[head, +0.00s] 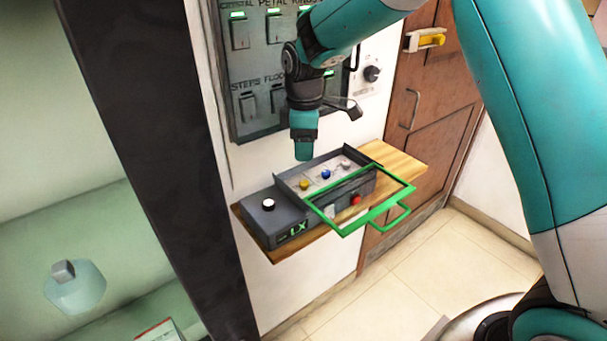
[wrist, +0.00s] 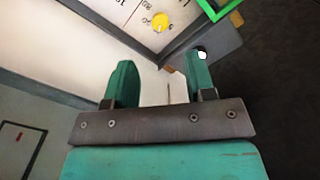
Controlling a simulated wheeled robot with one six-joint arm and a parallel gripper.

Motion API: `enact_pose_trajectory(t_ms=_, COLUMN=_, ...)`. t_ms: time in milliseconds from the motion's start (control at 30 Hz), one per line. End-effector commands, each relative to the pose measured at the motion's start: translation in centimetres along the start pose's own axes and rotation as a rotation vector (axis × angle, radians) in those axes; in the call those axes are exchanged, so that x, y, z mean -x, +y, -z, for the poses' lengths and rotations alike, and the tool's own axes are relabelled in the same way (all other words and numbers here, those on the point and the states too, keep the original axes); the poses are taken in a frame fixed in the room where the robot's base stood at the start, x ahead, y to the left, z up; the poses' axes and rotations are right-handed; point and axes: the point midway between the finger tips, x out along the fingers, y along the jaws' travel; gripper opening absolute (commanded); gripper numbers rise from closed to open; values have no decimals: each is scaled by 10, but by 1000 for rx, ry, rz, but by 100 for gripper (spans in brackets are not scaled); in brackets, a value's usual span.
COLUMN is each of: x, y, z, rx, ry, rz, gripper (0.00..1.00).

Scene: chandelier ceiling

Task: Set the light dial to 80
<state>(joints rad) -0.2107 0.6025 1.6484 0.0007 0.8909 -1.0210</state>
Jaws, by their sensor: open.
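A grey control box marked LX (head: 290,232) sits on a wooden shelf. Its recessed panel holds a yellow knob (head: 304,184), a blue knob (head: 326,174) and a pale pink knob (head: 345,164). In the wrist view the yellow knob (wrist: 160,22) lies beside a printed scale that reads 80 near it. A black round dial (head: 372,73) is on a white plate on the wall; its setting is too small to read. My gripper (head: 304,152) hangs above the box, apart from it. In the wrist view its two fingers (wrist: 162,80) are apart with nothing between them.
A green-framed lid (head: 382,212) stands open at the box's front right. The wooden shelf (head: 400,165) is narrow. A grey switch panel (head: 262,60) is on the wall behind my gripper.

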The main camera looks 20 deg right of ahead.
Motion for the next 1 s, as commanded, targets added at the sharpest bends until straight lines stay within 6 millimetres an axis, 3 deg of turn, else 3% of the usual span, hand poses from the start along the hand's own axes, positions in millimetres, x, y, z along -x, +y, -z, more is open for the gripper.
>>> enact_pose_trajectory(t_ms=200, x=-48, y=-1, z=-1, rx=0, ry=-3, rz=6, gripper=50)
enact_pose_trajectory(t_ms=400, x=-78, y=0, z=0, rx=-1, ry=-1, rz=2, gripper=50)
enact_pose_trajectory(t_ms=833, x=-91, y=0, z=0, rx=-1, ry=1, rz=0, gripper=50)
enact_pose_trajectory(t_ms=867, x=-91, y=0, z=0, rx=-1, ry=1, rz=0, gripper=48)
enact_pose_trajectory(t_ms=1000, x=-91, y=0, z=0, rx=-1, ry=1, rz=0, gripper=16)
